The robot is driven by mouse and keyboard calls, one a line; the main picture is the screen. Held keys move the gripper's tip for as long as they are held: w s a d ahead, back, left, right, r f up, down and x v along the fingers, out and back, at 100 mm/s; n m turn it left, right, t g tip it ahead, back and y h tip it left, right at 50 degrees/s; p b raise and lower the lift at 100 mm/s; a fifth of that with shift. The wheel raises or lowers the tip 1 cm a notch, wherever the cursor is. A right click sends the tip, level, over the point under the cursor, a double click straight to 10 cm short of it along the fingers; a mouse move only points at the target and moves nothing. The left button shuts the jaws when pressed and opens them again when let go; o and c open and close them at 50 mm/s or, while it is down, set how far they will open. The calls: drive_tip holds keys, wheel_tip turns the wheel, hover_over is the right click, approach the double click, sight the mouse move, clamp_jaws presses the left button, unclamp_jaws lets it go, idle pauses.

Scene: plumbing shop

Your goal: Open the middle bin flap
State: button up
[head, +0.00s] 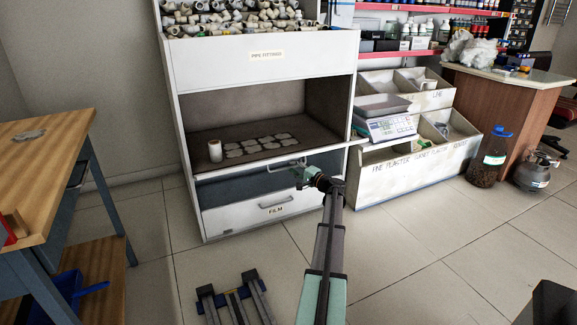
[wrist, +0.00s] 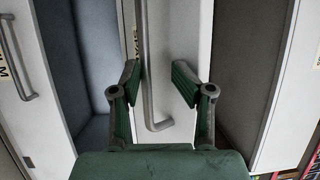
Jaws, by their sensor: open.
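The middle bin flap (head: 235,172) is a narrow white front in the head view, below the compartment holding flat grey pieces. In the wrist view the flap (wrist: 185,40) is a white panel with a partly hidden label and a grey bar handle (wrist: 146,60). My gripper (head: 300,170) is at this handle in the head view. In the wrist view my gripper (wrist: 157,82) is open, with the handle's end part between its two green fingers, nearer the left one. It is not closed on the bar; exact depth and contact cannot be told.
Below is the white FILM flap (head: 250,215) with its own handle; above is the PIPE FITTINGS front (head: 265,60). A scale (head: 388,122) and plaster bins (head: 410,175) stand to the right. A wooden workbench (head: 50,155) is at left. Tiled floor lies in front.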

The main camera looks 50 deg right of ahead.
drive_tip(key=s+a, duration=0.1)
drive_tip(key=s, duration=0.7)
drive_tip(key=shift+s, duration=0.15)
drive_tip(key=shift+a+f, duration=0.1)
